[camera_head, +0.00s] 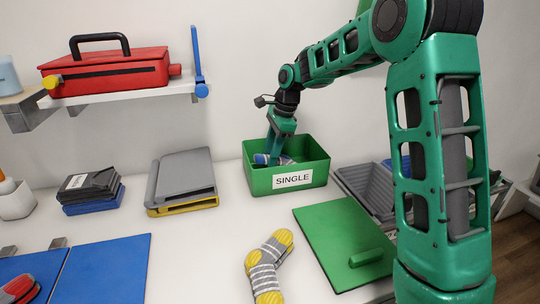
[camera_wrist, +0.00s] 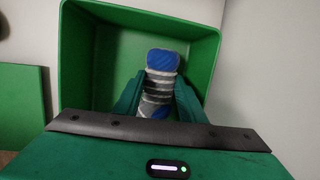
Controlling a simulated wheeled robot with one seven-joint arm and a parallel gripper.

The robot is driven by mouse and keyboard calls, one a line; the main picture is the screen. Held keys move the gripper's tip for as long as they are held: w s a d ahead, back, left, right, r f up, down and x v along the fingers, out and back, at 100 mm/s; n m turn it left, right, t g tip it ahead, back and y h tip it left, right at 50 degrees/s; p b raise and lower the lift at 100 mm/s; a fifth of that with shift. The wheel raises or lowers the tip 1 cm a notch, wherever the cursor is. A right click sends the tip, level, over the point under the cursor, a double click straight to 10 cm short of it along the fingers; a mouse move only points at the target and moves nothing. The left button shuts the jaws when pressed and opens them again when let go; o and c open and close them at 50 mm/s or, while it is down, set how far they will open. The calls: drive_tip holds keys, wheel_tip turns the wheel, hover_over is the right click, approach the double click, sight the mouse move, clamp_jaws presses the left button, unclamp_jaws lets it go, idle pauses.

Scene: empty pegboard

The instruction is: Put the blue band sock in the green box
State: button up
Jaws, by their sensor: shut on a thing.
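The green box (camera_head: 257,180) with a "SINGLE" label stands at the back middle of the table. My gripper (camera_head: 272,158) reaches down into it from above. In the wrist view my gripper (camera_wrist: 158,92) is shut on the blue band sock (camera_wrist: 163,62), which is grey striped with a blue end. The sock is inside the outline of the green box (camera_wrist: 110,18); I cannot tell whether it touches the floor. In the head view a little of the sock (camera_head: 261,159) shows above the front wall.
A grey striped sock with yellow ends (camera_head: 268,262) lies on the table in front of the box. A green lid (camera_head: 335,235) lies at right, by grey trays (camera_head: 365,190). Grey and yellow cases (camera_head: 182,180) stand left, below a shelf with a red toolbox (camera_head: 110,72).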

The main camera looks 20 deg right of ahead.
sight(279, 160)
drive_tip(key=o, duration=0.7)
drive_tip(key=shift+r, duration=0.15)
drive_tip(key=v, duration=1.1)
drive_tip(key=shift+d+r, duration=0.1)
drive_tip(key=shift+r, duration=0.25)
